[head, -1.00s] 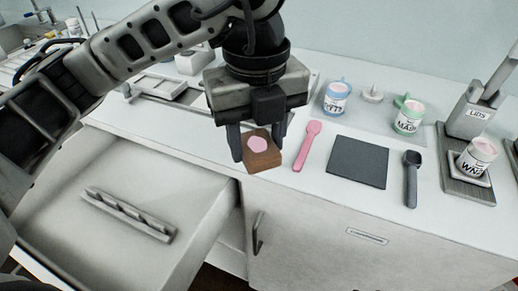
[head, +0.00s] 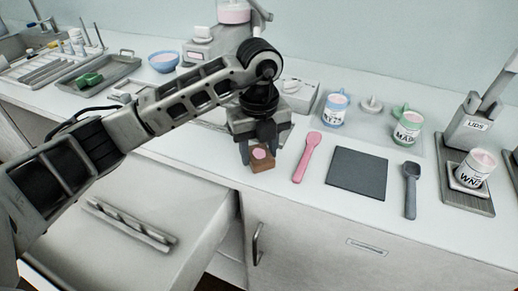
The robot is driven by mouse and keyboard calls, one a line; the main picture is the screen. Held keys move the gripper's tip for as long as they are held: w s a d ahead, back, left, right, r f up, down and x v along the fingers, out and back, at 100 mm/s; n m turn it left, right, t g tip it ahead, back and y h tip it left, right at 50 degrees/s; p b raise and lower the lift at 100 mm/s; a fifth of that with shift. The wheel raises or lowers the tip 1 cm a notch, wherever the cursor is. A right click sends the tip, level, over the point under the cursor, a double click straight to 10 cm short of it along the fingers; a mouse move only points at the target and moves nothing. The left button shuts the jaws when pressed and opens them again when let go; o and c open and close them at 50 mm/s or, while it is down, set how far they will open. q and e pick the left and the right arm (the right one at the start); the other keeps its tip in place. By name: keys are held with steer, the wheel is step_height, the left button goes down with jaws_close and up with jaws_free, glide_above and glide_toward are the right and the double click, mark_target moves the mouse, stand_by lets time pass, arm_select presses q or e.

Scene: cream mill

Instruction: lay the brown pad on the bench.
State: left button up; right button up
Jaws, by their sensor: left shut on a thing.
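The brown pad (head: 262,166), a small square block with a pink patch on top, is at the front edge of the white bench (head: 325,207), left of the pink spoon. My left gripper (head: 262,153) points down with its fingers on either side of the pad, shut on it. I cannot tell whether the pad's underside touches the bench or hangs just above it. My right gripper is not in view.
A pink spoon (head: 305,158), a dark grey mat (head: 357,173) and a dark scoop (head: 411,190) lie to the right. Blue (head: 335,110) and green (head: 406,127) labelled cups stand behind. An open drawer (head: 180,225) juts out at front left.

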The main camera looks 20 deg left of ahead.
mark_target(259, 153)
arm_select(q)
steer(key=shift+f, duration=0.55)
steer(key=o, duration=0.9)
steer(key=shift+r, duration=0.15)
step_height(259, 153, up, 12)
steer(key=shift+r, duration=0.1)
